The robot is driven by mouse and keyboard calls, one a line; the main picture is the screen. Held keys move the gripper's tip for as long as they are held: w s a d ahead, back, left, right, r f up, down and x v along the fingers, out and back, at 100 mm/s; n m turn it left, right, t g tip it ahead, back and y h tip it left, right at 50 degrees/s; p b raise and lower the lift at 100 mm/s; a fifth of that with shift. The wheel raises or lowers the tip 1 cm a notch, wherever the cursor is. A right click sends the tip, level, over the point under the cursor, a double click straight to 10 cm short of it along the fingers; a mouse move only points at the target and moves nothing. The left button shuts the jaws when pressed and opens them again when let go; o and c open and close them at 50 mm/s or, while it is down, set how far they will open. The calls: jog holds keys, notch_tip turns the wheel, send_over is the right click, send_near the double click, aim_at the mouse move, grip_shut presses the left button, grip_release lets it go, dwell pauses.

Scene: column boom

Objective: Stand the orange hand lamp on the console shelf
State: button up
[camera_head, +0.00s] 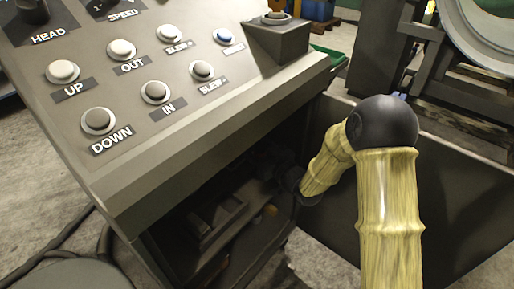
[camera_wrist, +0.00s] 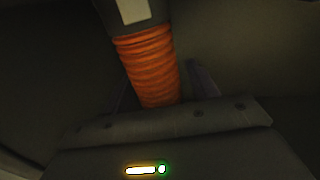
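The orange hand lamp (camera_wrist: 150,68) shows in the wrist view as a ribbed orange grip below a dark section with a pale label. It slants slightly, and its near end is hidden behind my gripper's body. My gripper (camera_wrist: 160,78) has a finger on the right with a narrow gap to the grip; the left finger is faint and also seems apart from it. In the head view my arm reaches into the dark console shelf (camera_head: 205,262) under the button panel. A small orange patch (camera_head: 270,210) shows there, possibly the lamp; my fingers are too dark to make out.
The sloped console panel (camera_head: 120,170) with several labelled buttons overhangs the shelf. A dark tray-like thing (camera_head: 215,218) lies inside, left of the orange patch. Cables (camera_head: 75,232) run along the left floor. A dark panel (camera_head: 455,205) stands right of my arm.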

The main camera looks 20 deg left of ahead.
jog(key=shift+r, duration=0.1)
jog(key=shift+d, duration=0.1)
jog(key=p+v, duration=0.3)
jog(key=v, duration=0.9)
